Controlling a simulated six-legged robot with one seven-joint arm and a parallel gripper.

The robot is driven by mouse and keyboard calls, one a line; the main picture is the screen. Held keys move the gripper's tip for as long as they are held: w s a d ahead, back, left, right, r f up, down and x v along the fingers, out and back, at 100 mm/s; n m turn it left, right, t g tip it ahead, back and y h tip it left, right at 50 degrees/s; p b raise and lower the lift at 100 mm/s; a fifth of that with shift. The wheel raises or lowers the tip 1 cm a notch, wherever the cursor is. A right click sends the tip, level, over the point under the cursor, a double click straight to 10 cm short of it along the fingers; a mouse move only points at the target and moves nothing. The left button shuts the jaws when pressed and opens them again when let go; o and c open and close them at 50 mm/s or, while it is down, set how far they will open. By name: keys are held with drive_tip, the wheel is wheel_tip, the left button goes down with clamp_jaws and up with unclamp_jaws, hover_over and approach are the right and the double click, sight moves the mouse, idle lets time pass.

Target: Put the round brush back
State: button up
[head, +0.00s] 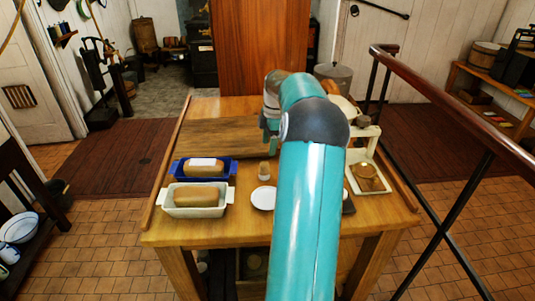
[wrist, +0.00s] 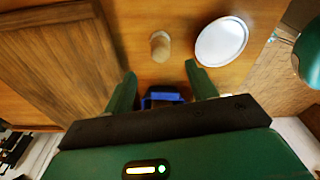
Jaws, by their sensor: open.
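The small round brush (head: 264,171), pale brown on top with a whitish lower part, appears to stand upright on the wooden table (head: 230,228), just left of a white round dish (head: 263,198). In the wrist view the brush (wrist: 160,46) is beyond my fingertips, apart from them, beside the white dish (wrist: 221,41). My gripper (wrist: 160,70) is open with nothing held between its fingers. In the head view my gripper (head: 268,130) is partly hidden by my arm, above the table behind the brush.
A blue tin (head: 180,167) and a cream tin (head: 176,208) with loaves stand at the table's left. A wooden board (head: 215,138) lies behind them. A cream scale-like stand (head: 368,178) is at the right. A dark handrail (head: 450,105) runs beyond the right edge.

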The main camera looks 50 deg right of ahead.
drive_tip(key=w+a+r+m+h, duration=0.1)
drive_tip(key=a+r, duration=0.3)
drive_tip(key=a, duration=0.6)
drive_tip(key=w+a+r+m+t+h, duration=0.15)
drive_tip(key=a+r, duration=0.25)
drive_tip(key=a, duration=0.6)
drive_tip(key=a+r+m, duration=0.2)
drive_tip(key=a+r, duration=0.2)
drive_tip(key=a, duration=0.5)
drive_tip(key=s+a+f+m+t, duration=0.1)
drive_tip(key=s+a+m, duration=0.2)
drive_tip(key=s+a, duration=0.4)
drive_tip(key=s+a+f+m+t+y, duration=0.1)
drive_tip(key=s+a+m+t, duration=0.1)
drive_tip(key=s+a, duration=0.6)
drive_tip(key=a+m, duration=0.1)
drive_tip(key=a, duration=0.5)
drive_tip(key=shift+s+f, duration=0.3)
